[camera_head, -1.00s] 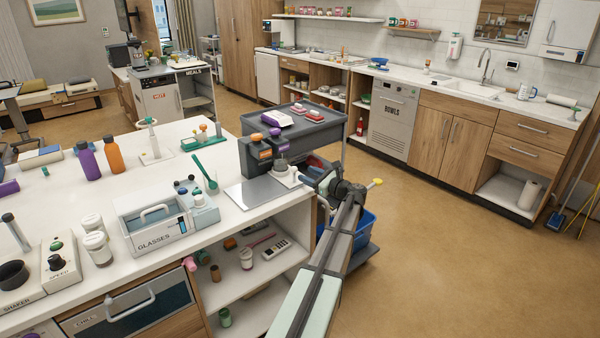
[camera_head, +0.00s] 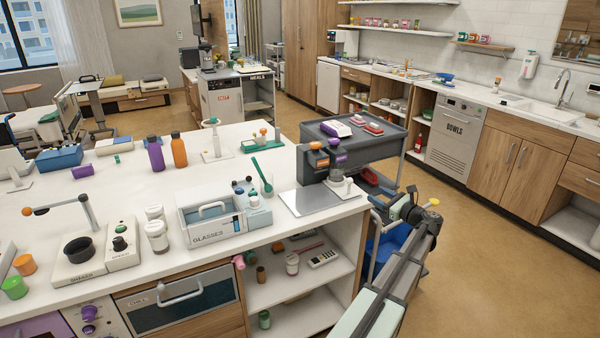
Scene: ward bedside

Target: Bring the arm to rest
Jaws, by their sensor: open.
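My arm reaches from the bottom edge, right of centre, up to the right-hand end of the white counter (camera_head: 120,195). My gripper (camera_head: 376,203) is at its far end, small and partly hidden among the wrist parts, beside the counter's corner and in front of the grey trolley (camera_head: 386,143). It is open. I see nothing held in it, though the fingertips are hard to make out. I cannot tell whether it touches the counter or the trolley.
The GLASSES box (camera_head: 212,226) is further left. A blue bin (camera_head: 388,243) is below my wrist. Floor (camera_head: 500,270) to the right is clear.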

